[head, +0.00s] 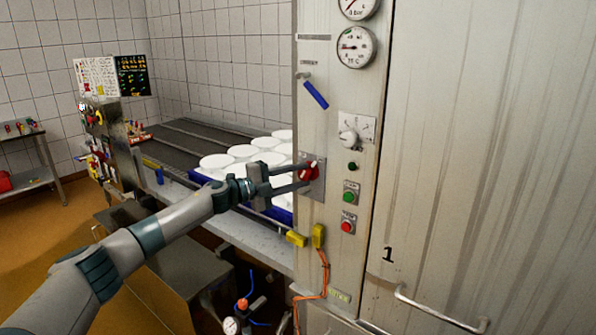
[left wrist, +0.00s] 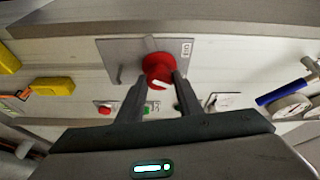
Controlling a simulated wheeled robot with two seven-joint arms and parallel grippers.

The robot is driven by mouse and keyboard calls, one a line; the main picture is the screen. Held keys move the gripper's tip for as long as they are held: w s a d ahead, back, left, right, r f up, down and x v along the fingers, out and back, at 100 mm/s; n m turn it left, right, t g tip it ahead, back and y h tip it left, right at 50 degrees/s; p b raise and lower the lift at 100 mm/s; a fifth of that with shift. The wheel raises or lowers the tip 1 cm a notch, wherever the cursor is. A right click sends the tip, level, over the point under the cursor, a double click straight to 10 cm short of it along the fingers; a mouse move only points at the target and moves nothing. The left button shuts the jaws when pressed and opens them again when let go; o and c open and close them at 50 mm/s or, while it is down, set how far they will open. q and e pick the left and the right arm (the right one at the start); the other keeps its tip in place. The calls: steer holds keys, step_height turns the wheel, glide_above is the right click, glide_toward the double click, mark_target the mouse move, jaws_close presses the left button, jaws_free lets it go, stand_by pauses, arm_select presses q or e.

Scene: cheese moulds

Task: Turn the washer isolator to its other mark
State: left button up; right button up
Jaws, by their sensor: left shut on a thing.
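The washer isolator is a red rotary knob (head: 309,172) on a grey plate (head: 318,187) on the steel panel. In the left wrist view the red knob (left wrist: 158,70) has a white pointer mark on its face, and its plate (left wrist: 122,50) carries a small label at one end. My left gripper (head: 303,176) reaches in from the left, with its two fingers at either side of the knob, shut on it. The fingers (left wrist: 160,92) also show in the left wrist view. The exact mark that the pointer faces cannot be told. My right gripper is not in view.
Beside the knob are a selector dial (head: 349,138), a green button (head: 350,193) and a red button (head: 347,226). A blue-handled lever (head: 315,95) is above, yellow blocks (head: 297,238) below. White moulds (head: 216,161) stand on the conveyor behind my left gripper.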

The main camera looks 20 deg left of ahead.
arm_select(q)
steer(key=shift+r+m+g+y+p, duration=0.1)
steer(key=shift+m+g+y+p, duration=0.25)
steer(key=shift+m+p, duration=0.6)
steer(key=shift+m+y+p, duration=0.25)
steer(key=shift+m+p, duration=0.1)
steer(key=shift+m, duration=0.2)
steer(key=shift+f, duration=0.2)
steer(key=o, duration=1)
steer(key=shift+o, duration=0.2)
steer(key=shift+r, duration=0.1)
steer(key=shift+s, duration=0.1)
